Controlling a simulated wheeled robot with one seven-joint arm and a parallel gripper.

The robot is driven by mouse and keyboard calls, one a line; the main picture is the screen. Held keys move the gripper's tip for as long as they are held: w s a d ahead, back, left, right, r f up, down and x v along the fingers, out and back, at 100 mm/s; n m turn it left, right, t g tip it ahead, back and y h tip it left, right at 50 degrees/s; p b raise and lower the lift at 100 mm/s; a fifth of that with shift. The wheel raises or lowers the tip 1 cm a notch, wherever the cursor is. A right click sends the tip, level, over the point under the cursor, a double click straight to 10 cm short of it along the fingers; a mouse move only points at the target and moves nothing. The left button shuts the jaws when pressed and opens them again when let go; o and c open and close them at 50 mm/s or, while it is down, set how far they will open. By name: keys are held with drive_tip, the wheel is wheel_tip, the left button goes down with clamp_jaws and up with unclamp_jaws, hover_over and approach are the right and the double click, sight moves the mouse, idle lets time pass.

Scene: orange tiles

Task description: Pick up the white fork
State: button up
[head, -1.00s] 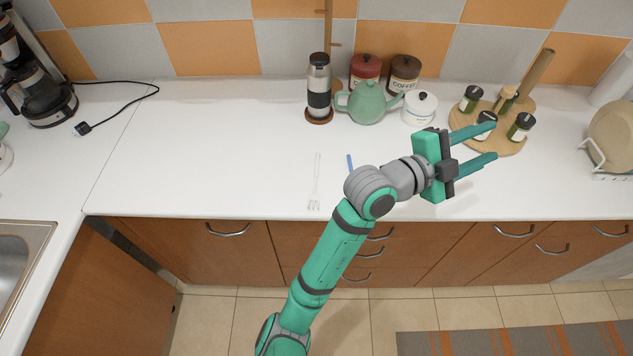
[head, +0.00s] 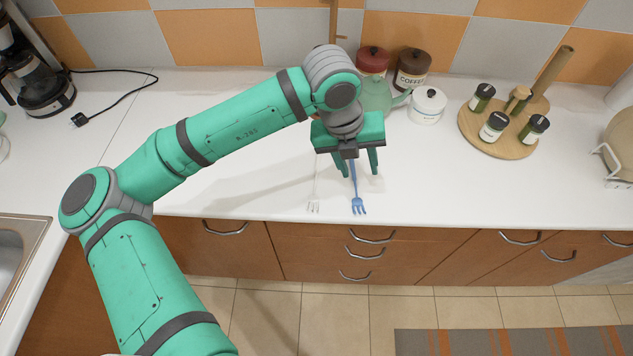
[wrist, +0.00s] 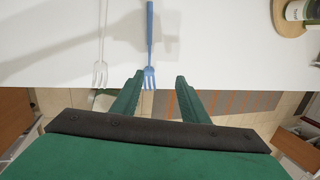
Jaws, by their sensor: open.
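The white fork (head: 314,206) lies flat on the white counter, tines toward the front edge; my gripper and arm hide its upper handle in the head view. It shows in the wrist view (wrist: 100,72), left of my fingers. A blue fork (head: 357,205) lies beside it on the right, also in the wrist view (wrist: 149,75), close to my left finger there. My gripper (head: 356,172) is open and points down over the counter, nearer the blue fork than the white one. I see nothing held between the fingers (wrist: 155,78).
A green teapot (head: 374,96), a white canister (head: 428,106) and dark coffee jar (head: 411,70) stand behind my gripper. A round wooden spice rack (head: 490,140) is at right. The counter left of the forks is clear. Drawers (head: 370,252) lie below the front edge.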

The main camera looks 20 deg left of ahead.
sight(313, 197)
drive_tip(key=s+a+g+y, duration=0.2)
drive_tip(key=s+a+y, duration=0.1)
drive_tip(key=a, duration=0.5)
drive_tip(key=shift+m, duration=0.3)
drive_tip(key=f, duration=0.7)
drive_tip(key=a+f, duration=0.1)
drive_tip(key=f, duration=0.2)
drive_tip(key=shift+s+a+f, duration=0.1)
drive_tip(key=shift+s+f, duration=0.1)
drive_tip(key=shift+f, duration=0.05)
clamp_jaws()
